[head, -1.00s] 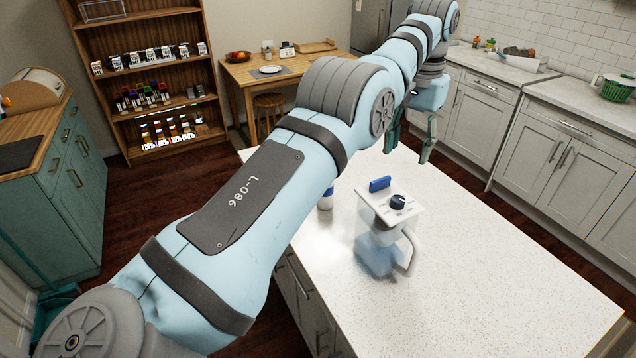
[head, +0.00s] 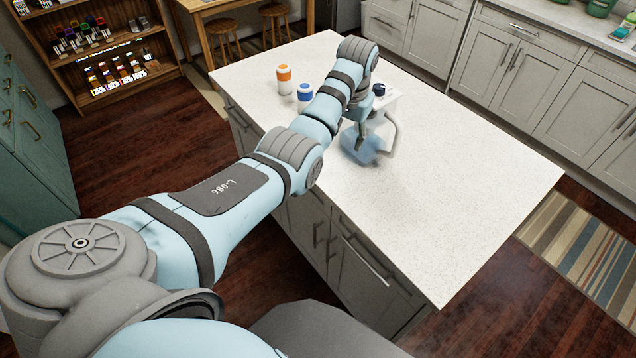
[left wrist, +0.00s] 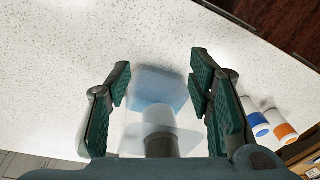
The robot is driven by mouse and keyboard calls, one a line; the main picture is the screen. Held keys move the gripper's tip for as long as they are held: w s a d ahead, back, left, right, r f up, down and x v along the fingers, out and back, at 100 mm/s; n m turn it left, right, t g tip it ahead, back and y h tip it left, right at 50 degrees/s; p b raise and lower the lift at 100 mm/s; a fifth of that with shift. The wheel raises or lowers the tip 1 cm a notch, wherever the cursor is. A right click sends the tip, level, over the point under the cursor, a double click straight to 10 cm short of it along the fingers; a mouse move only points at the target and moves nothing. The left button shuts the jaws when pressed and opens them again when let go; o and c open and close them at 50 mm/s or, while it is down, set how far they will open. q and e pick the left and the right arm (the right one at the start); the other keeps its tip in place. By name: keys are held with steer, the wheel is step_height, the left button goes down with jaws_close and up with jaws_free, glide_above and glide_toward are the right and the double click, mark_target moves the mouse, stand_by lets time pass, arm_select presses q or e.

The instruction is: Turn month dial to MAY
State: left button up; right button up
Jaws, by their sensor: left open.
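A clear water pitcher (head: 360,150) with bluish contents and a white handle (head: 391,132) stands on the white island. Its dark blue dial (head: 379,89) is on the white lid, partly behind my arm; I cannot read its month marks. My left gripper (head: 361,136) is at the pitcher, in front of its body in the head view. In the left wrist view the open left gripper (left wrist: 161,70) has one finger on each side of the see-through pitcher (left wrist: 158,105). I cannot tell whether the fingers touch it. The dial does not show there. My right gripper is out of view.
A bottle with a blue cap (head: 305,94) and one with an orange cap (head: 284,80) stand on the island (head: 440,200), left of the pitcher. The island top to the right and front is clear. Grey cabinets (head: 520,65) line the far right.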

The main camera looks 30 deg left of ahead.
arm_select(q)
steer(key=s+f+t, duration=0.1)
steer(key=s+f, duration=1.1)
steer(key=f, duration=0.3)
steer(key=shift+d+m, duration=0.3)
steer(key=shift+d, duration=0.15)
